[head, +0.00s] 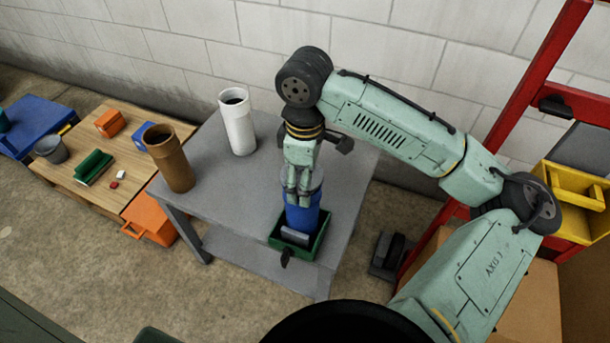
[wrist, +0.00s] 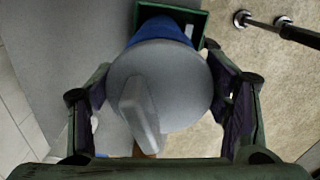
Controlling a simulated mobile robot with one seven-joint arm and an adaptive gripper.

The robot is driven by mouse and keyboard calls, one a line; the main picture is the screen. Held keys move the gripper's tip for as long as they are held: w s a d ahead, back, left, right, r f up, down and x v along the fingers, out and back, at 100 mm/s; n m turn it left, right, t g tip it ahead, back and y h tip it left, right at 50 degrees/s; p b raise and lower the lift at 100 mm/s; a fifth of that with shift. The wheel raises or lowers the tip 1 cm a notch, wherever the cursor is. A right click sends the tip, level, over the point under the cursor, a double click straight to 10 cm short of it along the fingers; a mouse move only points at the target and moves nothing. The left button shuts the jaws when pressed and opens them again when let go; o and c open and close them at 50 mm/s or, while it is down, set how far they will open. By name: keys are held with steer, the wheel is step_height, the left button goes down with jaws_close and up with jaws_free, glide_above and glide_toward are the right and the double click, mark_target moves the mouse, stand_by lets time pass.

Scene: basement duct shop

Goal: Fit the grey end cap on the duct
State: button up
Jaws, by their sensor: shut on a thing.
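The grey end cap (wrist: 185,80) is a round disc with a raised bar-shaped grip across it. My gripper (head: 299,198) is shut on it, with a finger on either side of the disc in the wrist view (wrist: 160,112). The cap also shows at the top of the blue duct (head: 303,219) in the head view, partly behind my fingers. The blue duct stands upright in a green tray (head: 321,243); it also shows beyond the cap in the wrist view (wrist: 160,30). I cannot tell whether the cap is seated on the duct or just above it.
The tray sits near the front edge of a grey table (head: 235,190). A white cylinder (head: 240,130) and a brown cylinder (head: 172,165) stand to the left. A wooden table (head: 110,190) with small items is further left. A red frame (head: 520,90) stands at right.

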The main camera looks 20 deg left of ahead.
steer(key=shift+f+b, duration=0.45)
steer(key=shift+f, duration=0.3)
steer(key=o, duration=0.9)
steer(key=shift+c, duration=0.2)
steer(key=shift+r, duration=0.15)
step_height(320, 180, up, 11)
steer(key=p, duration=1)
